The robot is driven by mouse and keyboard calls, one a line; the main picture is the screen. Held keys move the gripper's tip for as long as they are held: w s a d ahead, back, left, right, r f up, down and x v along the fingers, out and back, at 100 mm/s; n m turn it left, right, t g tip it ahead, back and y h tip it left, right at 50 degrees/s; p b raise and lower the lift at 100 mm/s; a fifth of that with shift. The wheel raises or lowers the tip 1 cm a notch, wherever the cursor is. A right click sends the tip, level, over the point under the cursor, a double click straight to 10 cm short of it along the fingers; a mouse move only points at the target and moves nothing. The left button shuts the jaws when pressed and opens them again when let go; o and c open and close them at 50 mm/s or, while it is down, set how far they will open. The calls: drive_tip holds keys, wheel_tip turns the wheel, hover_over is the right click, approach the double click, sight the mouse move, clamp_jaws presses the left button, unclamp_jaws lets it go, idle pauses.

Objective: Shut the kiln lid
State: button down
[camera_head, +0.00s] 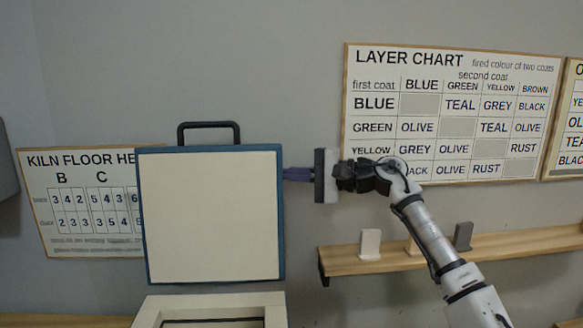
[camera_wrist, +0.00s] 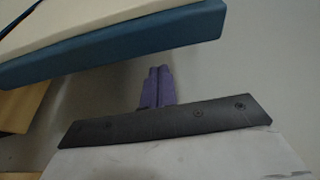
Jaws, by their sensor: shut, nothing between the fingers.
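The kiln lid (camera_head: 212,215) stands upright and open, with a cream inner face and a blue rim. A dark handle (camera_head: 208,126) is on its top edge. The kiln body (camera_head: 160,307) shows below it at the bottom of the head view, with a pale rim. My gripper (camera_head: 287,174) is at the lid's right edge, its purple fingers shut and pointing left. In the wrist view the fingers (camera_wrist: 155,75) are together and empty, and the lid's blue edge (camera_wrist: 120,45) passes close beyond their tips. I cannot tell whether they touch the lid.
A wall shelf (camera_head: 400,259) at the right holds a white piece (camera_head: 370,244) and a grey piece (camera_head: 463,236). A layer chart (camera_head: 450,115) and a kiln floor chart (camera_head: 85,205) hang on the wall. Bare wall lies above the lid.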

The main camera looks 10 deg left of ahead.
drive_tip(key=shift+s+d+r, duration=0.15)
drive_tip(key=shift+s+d, duration=0.05)
drive_tip(key=shift+s, duration=0.55)
drive_tip(key=shift+s, duration=0.15)
